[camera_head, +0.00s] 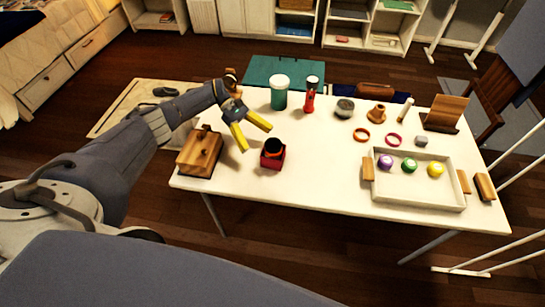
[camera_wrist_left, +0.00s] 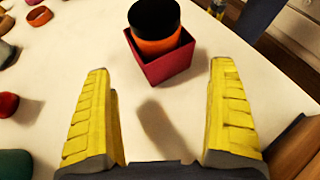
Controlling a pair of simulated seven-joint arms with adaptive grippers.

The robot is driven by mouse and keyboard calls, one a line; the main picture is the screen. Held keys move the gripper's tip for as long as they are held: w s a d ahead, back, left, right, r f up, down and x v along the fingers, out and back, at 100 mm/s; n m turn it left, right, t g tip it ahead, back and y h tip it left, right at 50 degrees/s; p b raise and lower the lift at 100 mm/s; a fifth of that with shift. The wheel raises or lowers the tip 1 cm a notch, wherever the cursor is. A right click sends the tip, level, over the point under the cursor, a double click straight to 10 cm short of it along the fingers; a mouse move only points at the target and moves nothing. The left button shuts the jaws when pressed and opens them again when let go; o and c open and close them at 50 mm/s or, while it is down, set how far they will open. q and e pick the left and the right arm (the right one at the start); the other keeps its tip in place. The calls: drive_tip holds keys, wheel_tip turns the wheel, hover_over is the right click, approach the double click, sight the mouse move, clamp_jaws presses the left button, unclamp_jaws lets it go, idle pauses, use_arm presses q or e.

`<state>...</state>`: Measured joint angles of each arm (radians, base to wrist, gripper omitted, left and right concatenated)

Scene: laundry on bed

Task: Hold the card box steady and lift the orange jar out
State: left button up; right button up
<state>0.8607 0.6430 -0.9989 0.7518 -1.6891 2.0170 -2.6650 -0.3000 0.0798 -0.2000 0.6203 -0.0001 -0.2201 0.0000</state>
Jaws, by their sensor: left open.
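The small red card box (camera_head: 272,162) stands on the white table near its front edge. The orange jar with a black lid (camera_head: 273,146) sits upright inside it, its lower part hidden by the walls. In the left wrist view the box (camera_wrist_left: 163,68) and the jar's orange side (camera_wrist_left: 160,45) lie ahead, beyond the fingertips. My left gripper (camera_head: 257,138) is open with yellow fingers, empty, just above and behind the box, apart from it. My right gripper is not in view.
A wooden block holder (camera_head: 200,152) stands left of the box. A teal jar with a white lid (camera_head: 279,92) and a red flashlight (camera_head: 310,95) stand behind. A white tray (camera_head: 415,198) with coloured balls is on the right. The table between box and tray is clear.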

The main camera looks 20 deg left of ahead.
sight(271, 154)
use_arm(q)
drive_tip(key=shift+x, duration=3.85)
drive_tip(key=shift+d, duration=0.1)
drive_tip(key=shift+c, duration=0.3)
drive_tip(key=c, duration=0.6)
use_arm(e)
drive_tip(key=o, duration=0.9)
